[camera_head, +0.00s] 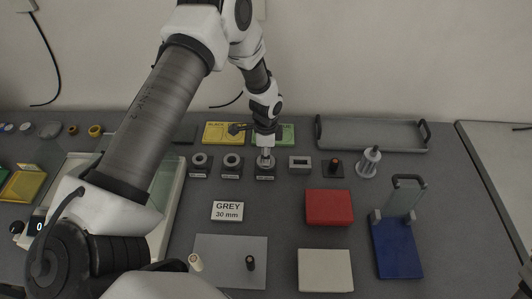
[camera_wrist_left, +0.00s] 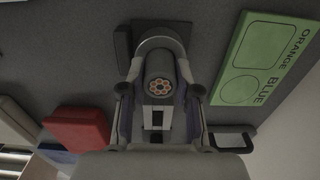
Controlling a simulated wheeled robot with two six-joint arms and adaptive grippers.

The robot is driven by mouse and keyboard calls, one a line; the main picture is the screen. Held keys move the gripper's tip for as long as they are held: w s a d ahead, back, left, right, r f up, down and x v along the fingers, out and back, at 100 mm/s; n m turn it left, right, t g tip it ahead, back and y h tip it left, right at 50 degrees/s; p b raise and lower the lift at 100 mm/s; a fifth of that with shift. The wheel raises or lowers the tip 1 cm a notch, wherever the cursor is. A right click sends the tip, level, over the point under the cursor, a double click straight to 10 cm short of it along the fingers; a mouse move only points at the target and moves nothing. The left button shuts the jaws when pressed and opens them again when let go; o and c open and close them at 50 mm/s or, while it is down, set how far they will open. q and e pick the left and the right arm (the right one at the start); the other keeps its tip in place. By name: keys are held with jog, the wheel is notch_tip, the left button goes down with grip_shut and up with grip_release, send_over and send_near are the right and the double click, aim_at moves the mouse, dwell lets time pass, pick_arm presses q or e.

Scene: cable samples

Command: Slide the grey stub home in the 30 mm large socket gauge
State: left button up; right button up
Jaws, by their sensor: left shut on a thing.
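My left gripper (camera_head: 265,146) points down over the rightmost of three ring-topped socket gauges (camera_head: 265,177). In the left wrist view, the left gripper (camera_wrist_left: 158,118) is shut on the grey stub (camera_wrist_left: 159,87), whose end shows a ring of copper cores. The gauge's round rim (camera_wrist_left: 160,38) shows just beyond the stub, on a dark base. The stub lines up roughly with the gauge. I cannot tell how deep it sits, because the gripper and stub hide the opening. My right gripper is not in view.
Two similar gauges (camera_head: 200,166) (camera_head: 232,166) stand close on the left, and a rectangular-slot block (camera_head: 300,164) on the right. A "GREY 30 mm" card (camera_head: 227,211), a red block (camera_head: 328,207) and a grey mat (camera_head: 230,246) with two stubs lie nearer. A tray (camera_head: 372,147) is behind.

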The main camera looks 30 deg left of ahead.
pick_arm(q)
jog(key=shift+f, duration=0.35)
jog(key=o, duration=1.2)
jog(key=shift+c, duration=0.2)
notch_tip(320, 180, up, 12)
jog(key=shift+r, duration=0.1)
